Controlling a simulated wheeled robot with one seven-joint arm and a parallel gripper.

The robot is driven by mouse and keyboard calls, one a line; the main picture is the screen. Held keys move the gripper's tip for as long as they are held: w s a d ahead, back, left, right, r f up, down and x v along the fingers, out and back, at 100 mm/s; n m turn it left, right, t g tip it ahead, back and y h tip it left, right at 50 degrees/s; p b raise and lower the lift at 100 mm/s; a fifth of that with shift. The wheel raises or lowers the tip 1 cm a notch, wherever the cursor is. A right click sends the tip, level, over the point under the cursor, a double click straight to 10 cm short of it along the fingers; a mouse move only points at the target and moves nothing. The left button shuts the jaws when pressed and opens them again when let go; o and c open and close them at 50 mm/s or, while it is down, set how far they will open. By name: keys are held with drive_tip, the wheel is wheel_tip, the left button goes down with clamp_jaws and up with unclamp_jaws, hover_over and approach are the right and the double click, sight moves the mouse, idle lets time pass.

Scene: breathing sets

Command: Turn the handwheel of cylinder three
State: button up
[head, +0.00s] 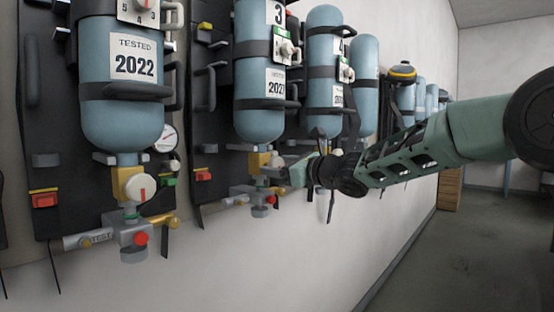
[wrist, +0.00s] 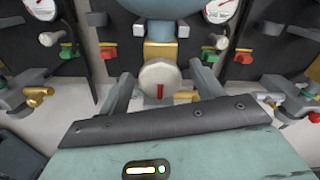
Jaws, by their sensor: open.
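Cylinder three (head: 260,70) is the blue cylinder with the "3" label, on a black backplate in the head view. Its brass valve body (head: 257,162) is below it. The handwheel (wrist: 158,77) is a round, pale grey knob with a red mark at its lower edge, in front of the brass block in the wrist view. In the head view my gripper mostly covers it. My gripper (wrist: 163,88) is open, with one finger on each side of the handwheel. Whether the fingers touch it cannot be told. My gripper (head: 284,172) reaches in from the right in the head view.
A nearer cylinder (head: 122,75) marked 2022 has its own handwheel (head: 140,187) and a gauge (head: 165,138). More cylinders (head: 327,70) stand beyond along the wall. Valve blocks and hoses flank the gripper. The floor (head: 450,260) at right is clear.

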drive_tip(key=shift+w+a, duration=0.3)
drive_tip(key=shift+a, duration=0.15)
drive_tip(key=c, duration=1)
drive_tip(key=shift+m, duration=0.3)
